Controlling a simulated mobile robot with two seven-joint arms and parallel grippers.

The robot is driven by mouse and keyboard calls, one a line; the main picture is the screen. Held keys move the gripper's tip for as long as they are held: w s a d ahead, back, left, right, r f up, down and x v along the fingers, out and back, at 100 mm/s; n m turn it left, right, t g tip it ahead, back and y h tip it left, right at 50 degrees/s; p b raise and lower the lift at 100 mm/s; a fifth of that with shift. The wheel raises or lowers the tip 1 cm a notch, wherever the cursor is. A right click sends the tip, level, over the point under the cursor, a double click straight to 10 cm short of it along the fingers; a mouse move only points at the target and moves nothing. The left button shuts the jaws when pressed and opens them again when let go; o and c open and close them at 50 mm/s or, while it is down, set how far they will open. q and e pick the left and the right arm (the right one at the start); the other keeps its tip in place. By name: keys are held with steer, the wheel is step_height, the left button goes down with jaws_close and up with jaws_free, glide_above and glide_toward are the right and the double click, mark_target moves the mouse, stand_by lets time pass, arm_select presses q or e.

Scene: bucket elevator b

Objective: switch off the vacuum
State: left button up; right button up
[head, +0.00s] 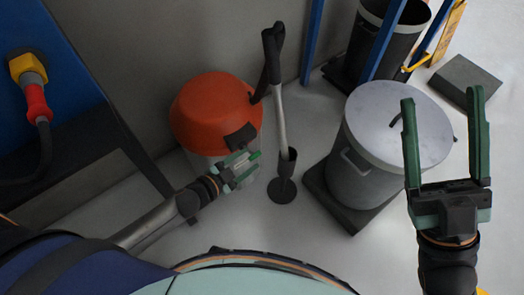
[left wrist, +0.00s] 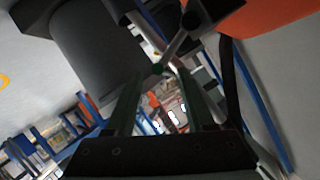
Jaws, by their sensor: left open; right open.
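The vacuum (head: 212,112) has an orange domed top over a light grey drum and stands by the grey wall in the head view. A black part (head: 241,138) sticks out low on its front right side; I cannot tell whether it is the switch. My left gripper (head: 245,167) is open and empty, just in front of and below that black part. Contact with the vacuum cannot be made out. In the left wrist view an orange surface, likely the vacuum (left wrist: 275,18), fills the top right corner, beside the open left fingers (left wrist: 160,75). My right gripper (head: 444,100) is open and empty at the right.
A wand (head: 281,115) with a black handle and round foot stands right of the vacuum. A blue cabinet (head: 60,75) with a red-and-yellow plug (head: 33,90) is at left.

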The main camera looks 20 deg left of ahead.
mark_target(256, 154)
arm_select(q)
steer(key=b+x, duration=0.2)
steer(key=x, duration=0.5)
steer(key=shift+w, duration=0.2)
jaws_close()
stand_by(1.2)
